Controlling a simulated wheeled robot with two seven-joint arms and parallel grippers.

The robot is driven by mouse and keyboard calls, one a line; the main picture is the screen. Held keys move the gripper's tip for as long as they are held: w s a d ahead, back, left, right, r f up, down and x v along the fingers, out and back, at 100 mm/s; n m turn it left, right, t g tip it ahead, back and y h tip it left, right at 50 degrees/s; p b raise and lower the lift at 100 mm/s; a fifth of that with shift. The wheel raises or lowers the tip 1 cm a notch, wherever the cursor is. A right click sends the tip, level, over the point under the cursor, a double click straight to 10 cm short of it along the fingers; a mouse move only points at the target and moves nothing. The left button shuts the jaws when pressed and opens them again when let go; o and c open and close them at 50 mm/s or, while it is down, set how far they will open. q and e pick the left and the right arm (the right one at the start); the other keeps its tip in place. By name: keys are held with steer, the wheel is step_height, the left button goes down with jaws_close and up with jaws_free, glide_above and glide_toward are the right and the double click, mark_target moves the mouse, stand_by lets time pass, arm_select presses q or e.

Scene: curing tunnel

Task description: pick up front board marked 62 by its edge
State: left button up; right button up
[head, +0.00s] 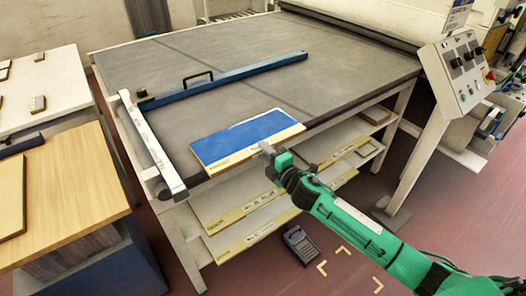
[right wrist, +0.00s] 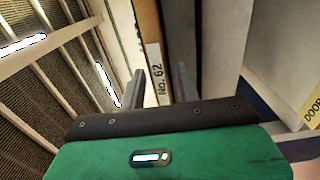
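The front board (head: 245,136) has a blue top and a pale wooden edge. It lies at the front edge of the grey table and appears to overhang it a little. Its edge, labelled "No. 62" (right wrist: 157,70), stands between the fingers in the right wrist view. My right gripper (head: 264,148) is at the board's front edge, right of its middle. In the right wrist view, my right gripper (right wrist: 162,82) is open, one finger on each side of the edge, with a gap visible at the right finger. My left gripper is not in view.
A blue bar with a black handle (head: 235,78) and a white rail (head: 150,145) lie on the grey table (head: 330,60). Shelves with labelled boards (head: 240,195) are below. A control box (head: 463,70) stands right. A wooden table (head: 70,185) is at left.

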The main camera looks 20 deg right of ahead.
steer(key=shift+w+a, duration=0.2)
steer(key=shift+w, duration=0.3)
steer(key=shift+c, duration=0.3)
jaws_close()
step_height(320, 180, up, 3)
steer(key=p, duration=0.3)
steer(key=shift+r, duration=0.2)
steer(key=shift+f, duration=0.15)
